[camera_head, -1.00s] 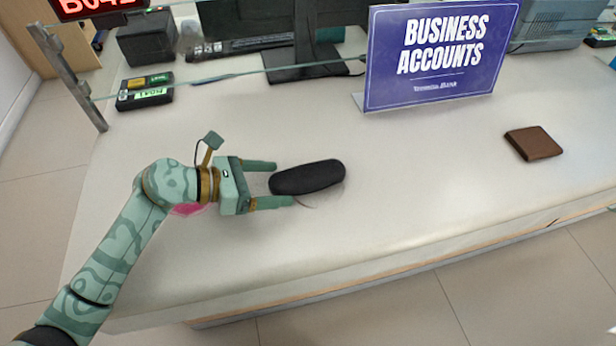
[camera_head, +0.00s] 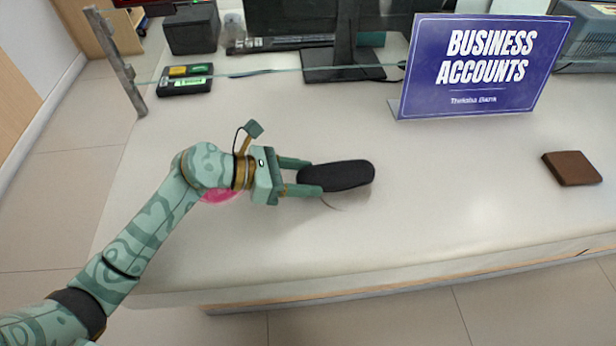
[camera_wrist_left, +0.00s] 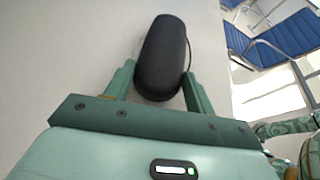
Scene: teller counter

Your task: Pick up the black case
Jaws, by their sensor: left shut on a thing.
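The black case (camera_head: 340,175) is a long rounded dark pouch at the middle of the pale counter. My left gripper (camera_head: 310,178) reaches in from the left and is shut on the case's left end, one finger on each side. In the left wrist view the case (camera_wrist_left: 163,55) extends away from between the two fingers of the left gripper (camera_wrist_left: 160,84). I cannot tell whether the case touches the counter. My right gripper is not in view.
A pink object (camera_head: 219,195) lies partly hidden under my left wrist. A blue sign (camera_head: 484,66) stands behind, a brown wallet (camera_head: 572,168) lies at right. A small black device (camera_head: 185,80) and a monitor stand (camera_head: 342,64) are at the back. The counter's front middle is clear.

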